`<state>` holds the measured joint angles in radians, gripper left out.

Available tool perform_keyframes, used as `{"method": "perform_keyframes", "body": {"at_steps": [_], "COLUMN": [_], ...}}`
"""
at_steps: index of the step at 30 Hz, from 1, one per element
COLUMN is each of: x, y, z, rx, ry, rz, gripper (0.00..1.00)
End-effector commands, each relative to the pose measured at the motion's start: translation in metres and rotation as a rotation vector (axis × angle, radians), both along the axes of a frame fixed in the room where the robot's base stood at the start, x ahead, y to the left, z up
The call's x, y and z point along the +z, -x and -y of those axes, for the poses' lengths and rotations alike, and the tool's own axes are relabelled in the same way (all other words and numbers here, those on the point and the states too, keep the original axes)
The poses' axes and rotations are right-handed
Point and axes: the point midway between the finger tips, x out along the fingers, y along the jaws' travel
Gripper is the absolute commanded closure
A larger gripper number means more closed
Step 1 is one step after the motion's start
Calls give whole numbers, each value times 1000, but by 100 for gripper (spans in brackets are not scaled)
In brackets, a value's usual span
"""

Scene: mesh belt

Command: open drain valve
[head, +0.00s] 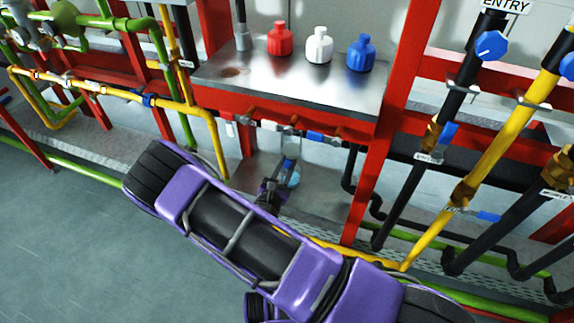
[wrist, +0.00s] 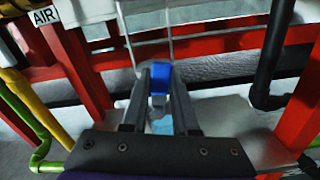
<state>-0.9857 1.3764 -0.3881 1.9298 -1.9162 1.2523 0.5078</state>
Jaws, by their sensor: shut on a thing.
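A blue valve handle (wrist: 160,80) sits between the fingertips of my gripper (wrist: 160,88) in the wrist view. The fingers are shut on it, one on each side. In the head view, my gripper (head: 284,173) reaches under the steel counter (head: 300,92), and the blue handle (head: 292,150) shows at its tips. The valve body behind the handle is mostly hidden, so I cannot tell how far it is turned. A pale blue round thing (head: 293,180) lies below the handle. It also shows between the fingers in the wrist view (wrist: 162,125).
Another blue lever (head: 320,137) is on the piping along the counter's front. Red, white and blue bottles stand on the counter. A red post (head: 378,150) rises to the right of my gripper, with black and yellow pipes beyond. Green and yellow pipes run left. The front floor is clear.

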Motion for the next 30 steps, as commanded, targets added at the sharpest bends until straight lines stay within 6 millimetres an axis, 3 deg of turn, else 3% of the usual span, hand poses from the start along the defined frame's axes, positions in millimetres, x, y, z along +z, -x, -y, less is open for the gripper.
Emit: {"method": "perform_keyframes", "body": {"at_steps": [10,21,22,26,30], "x": [2,1,1,1,1], "y": [-4,-4,-4,-4,-4], "z": [-9,-10,-10,-10,-10], "rx": [1,1,2,1,1], "ry": [220,246,246,245,245], "rz": [-89,-101,-100,-100,-100], "gripper": [100,100,67,44,43]}}
